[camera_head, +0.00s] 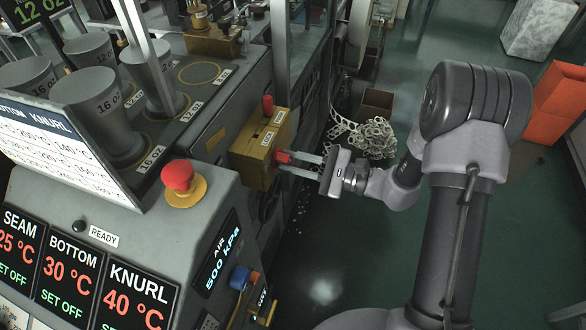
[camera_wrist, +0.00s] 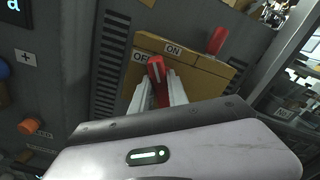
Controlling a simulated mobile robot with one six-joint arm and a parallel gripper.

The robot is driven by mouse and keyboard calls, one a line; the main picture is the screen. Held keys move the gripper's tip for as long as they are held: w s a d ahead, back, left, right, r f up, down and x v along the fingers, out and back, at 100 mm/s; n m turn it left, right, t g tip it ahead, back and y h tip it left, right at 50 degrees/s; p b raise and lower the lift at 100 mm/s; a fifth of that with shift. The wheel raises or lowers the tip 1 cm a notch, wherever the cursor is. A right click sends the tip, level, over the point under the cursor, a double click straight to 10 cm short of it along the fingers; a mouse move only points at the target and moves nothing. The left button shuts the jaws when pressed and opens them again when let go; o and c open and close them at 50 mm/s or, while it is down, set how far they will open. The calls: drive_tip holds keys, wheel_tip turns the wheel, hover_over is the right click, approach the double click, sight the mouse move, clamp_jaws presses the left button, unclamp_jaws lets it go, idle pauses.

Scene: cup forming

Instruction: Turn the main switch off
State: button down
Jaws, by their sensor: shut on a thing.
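The main switch is a yellow box (camera_head: 258,150) on the side of the grey machine, with a red handle (camera_head: 283,157) on its right face. In the wrist view the box (camera_wrist: 205,68) carries ON and OFF labels, and the red handle (camera_wrist: 155,68) points up between them. I cannot tell for sure which label it stands at. My gripper (camera_head: 295,163) reaches in from the right, shut on the red handle. In the wrist view its fingers (camera_wrist: 160,88) lie on either side of the handle. A second red piece (camera_head: 267,104) stands on the box's top, by a LOCK label.
A red emergency button (camera_head: 178,176) on a yellow base sits on the console at left. Grey cups (camera_head: 94,97) stand on the machine top. Behind my gripper, pale ring-shaped scrap (camera_head: 373,138) lies by a brown box (camera_head: 375,103). Green floor is clear below my gripper.

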drive_tip(key=shift+s+a+f+n+b, duration=0.1)
drive_tip(key=shift+f+n+b, duration=0.05)
drive_tip(key=shift+n+b, duration=1.8)
drive_tip(key=shift+s+d+f+n+b, duration=0.1)
drive_tip(key=shift+f+n+b, duration=0.1)
drive_tip(key=shift+n+b, duration=1.7)
drive_tip(key=shift+s+a+f+n+b, duration=0.1)
drive_tip(key=shift+f+n+b, duration=0.05)
drive_tip(key=shift+n+b, duration=1.8)
drive_tip(key=c, duration=1.3)
unclamp_jaws()
